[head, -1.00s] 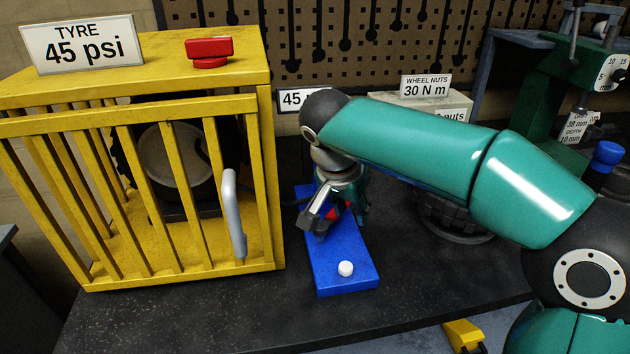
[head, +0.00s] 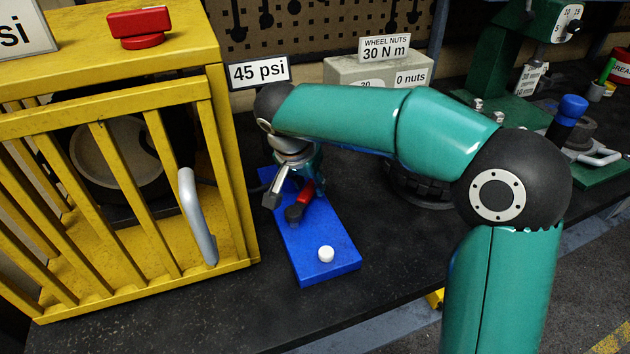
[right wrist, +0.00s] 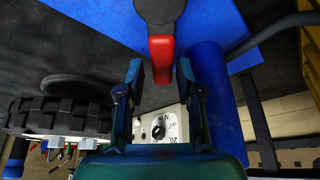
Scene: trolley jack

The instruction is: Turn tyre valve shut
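The tyre valve has a red lever (head: 306,189) on a dark round hub (head: 294,213), standing on a blue base plate (head: 313,247). In the right wrist view the red lever (right wrist: 161,60) points from its dark hub (right wrist: 160,8) toward my gripper. My right gripper (head: 292,187) is above the plate's far half. In the right wrist view my right gripper (right wrist: 159,78) is open, with the lever's end between its fingertips and a gap on each side. Part of the far finger is hidden in the head view. My left gripper is not in view.
A yellow barred cage (head: 230,190) with a grey handle (head: 197,215) stands close left. A red knob (head: 139,27) sits on its top. A white button (head: 326,254) is on the plate's near end. A 45 psi sign (head: 259,72) is behind. The near bench top is clear.

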